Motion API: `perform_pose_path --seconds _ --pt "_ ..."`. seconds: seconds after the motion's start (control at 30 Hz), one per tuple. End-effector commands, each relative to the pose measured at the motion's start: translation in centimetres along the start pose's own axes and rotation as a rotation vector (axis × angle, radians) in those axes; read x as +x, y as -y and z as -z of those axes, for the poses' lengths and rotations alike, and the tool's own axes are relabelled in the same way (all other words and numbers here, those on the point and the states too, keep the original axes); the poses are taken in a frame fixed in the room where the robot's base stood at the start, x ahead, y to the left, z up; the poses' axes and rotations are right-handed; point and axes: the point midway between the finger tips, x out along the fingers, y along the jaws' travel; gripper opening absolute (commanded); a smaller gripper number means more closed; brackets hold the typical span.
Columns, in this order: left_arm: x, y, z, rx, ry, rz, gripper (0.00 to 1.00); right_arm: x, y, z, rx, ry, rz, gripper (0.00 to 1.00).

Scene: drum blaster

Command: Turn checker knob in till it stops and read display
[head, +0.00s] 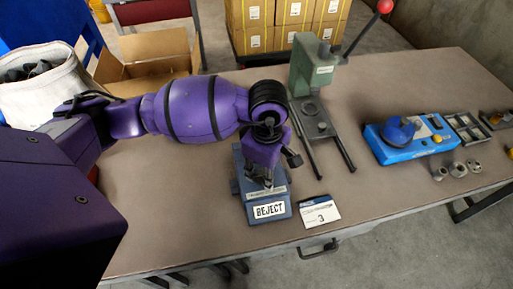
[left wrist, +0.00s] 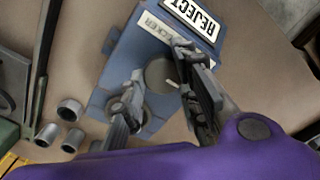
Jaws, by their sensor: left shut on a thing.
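The checker (head: 252,205) is a blue-grey block near the table's front edge, with a white REJECT plate on its front. In the left wrist view the checker (left wrist: 115,105) shows from above, with the lettering CHECKER partly visible. Its round dark grey knob (left wrist: 160,74) lies between the fingers of my left gripper (left wrist: 158,68). The left gripper (head: 268,178) reaches down over the checker in the head view and is shut on the knob, hiding most of it there. I cannot make out a display reading. My right gripper is in neither view.
A green press (head: 312,75) with a red-ball lever stands behind the checker. A card marked 3 (head: 320,212) lies to its right. A blue device (head: 405,145), trays and several metal rings are farther right. Bare tabletop lies between.

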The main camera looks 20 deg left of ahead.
Motion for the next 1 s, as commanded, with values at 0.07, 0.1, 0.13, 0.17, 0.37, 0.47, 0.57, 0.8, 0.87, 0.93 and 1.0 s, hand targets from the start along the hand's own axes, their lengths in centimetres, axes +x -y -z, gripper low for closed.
perform_pose_path --seconds 0.07,0.1,0.13,0.17,0.37,0.47,0.57,0.8,0.87,0.93,1.0 --pt "-0.5 -0.6 0.1 -0.067 0.000 -0.017 0.03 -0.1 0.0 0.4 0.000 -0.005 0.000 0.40" --pt "-0.6 -0.6 0.2 -0.111 0.000 -0.018 0.03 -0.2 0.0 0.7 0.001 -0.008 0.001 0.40" --pt "-0.6 -0.6 0.2 -0.146 0.000 -0.019 0.03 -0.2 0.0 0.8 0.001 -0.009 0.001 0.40" --pt "-0.6 -0.7 0.2 -0.180 0.001 -0.020 0.03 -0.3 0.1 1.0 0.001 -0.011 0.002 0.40" --pt "-0.6 -0.7 0.4 -0.342 0.003 -0.022 0.03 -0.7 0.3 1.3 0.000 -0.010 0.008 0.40" --pt "-0.5 -0.7 0.4 -0.361 0.003 -0.021 0.03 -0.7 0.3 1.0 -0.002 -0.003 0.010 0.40" --pt "-0.5 -0.8 0.4 -0.361 0.003 -0.021 0.03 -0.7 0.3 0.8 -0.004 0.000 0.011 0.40" --pt "-0.5 -0.8 0.4 -0.359 0.003 -0.021 0.41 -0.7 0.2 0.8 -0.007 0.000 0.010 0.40" --pt "-0.5 -0.7 0.4 -0.358 0.003 -0.019 0.41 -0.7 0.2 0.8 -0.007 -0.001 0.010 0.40" --pt "-0.4 -0.6 0.3 -0.357 0.003 -0.017 0.41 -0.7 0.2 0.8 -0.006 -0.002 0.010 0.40" --pt "-0.4 -0.5 0.3 -0.356 0.003 -0.015 0.41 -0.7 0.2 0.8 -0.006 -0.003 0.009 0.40"
